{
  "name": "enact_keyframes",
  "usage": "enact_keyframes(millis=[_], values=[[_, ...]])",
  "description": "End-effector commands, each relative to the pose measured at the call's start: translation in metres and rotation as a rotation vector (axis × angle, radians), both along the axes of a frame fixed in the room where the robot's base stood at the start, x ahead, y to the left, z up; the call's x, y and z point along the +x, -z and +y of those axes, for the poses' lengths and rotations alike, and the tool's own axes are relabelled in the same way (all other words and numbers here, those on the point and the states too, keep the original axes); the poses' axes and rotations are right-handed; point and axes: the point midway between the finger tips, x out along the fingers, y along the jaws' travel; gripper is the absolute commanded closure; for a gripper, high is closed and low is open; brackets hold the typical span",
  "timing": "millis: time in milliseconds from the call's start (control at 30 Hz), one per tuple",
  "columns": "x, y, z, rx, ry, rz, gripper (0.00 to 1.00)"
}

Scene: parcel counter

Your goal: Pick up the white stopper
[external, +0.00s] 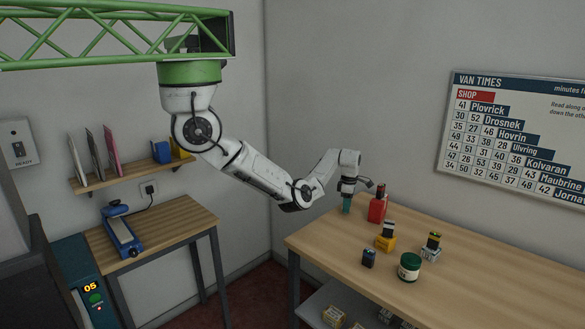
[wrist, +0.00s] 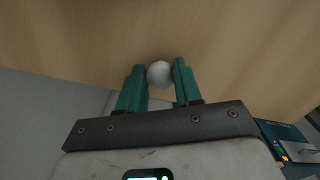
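The white stopper (wrist: 159,74) shows in the wrist view as a small round white shape between the tips of my green fingers. It fills the gap and appears to touch both fingers, so my gripper (wrist: 160,72) looks shut on it. The wood top lies behind it; I cannot tell whether the stopper still touches the wood. In the external view my gripper (external: 347,205) points down at the left end of the wooden counter (external: 460,290). The stopper cannot be made out there.
Close right of my gripper is a red block (external: 377,210) with a dark item on top. Further right are a yellow block (external: 385,243), a dark blue box (external: 368,258), a green jar (external: 409,267) and a stacked white box (external: 430,254). The counter's front right is clear.

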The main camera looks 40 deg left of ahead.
Motion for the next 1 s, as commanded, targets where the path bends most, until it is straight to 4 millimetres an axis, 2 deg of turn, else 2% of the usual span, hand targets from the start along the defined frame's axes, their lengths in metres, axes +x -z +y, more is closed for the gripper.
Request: enact_keyframes(millis=[33,300,667,867,1000], values=[[0.0,0.0,0.0,0.0,0.0,0.0,0.71],[0.0,0.0,0.0,0.0,0.0,0.0,0.95],[0.001,-0.006,0.0,0.001,0.0,-0.002,0.95],[0.001,-0.029,0.0,0.001,0.0,-0.004,0.95],[-0.012,-0.045,0.001,0.003,-0.001,-0.003,0.95]])
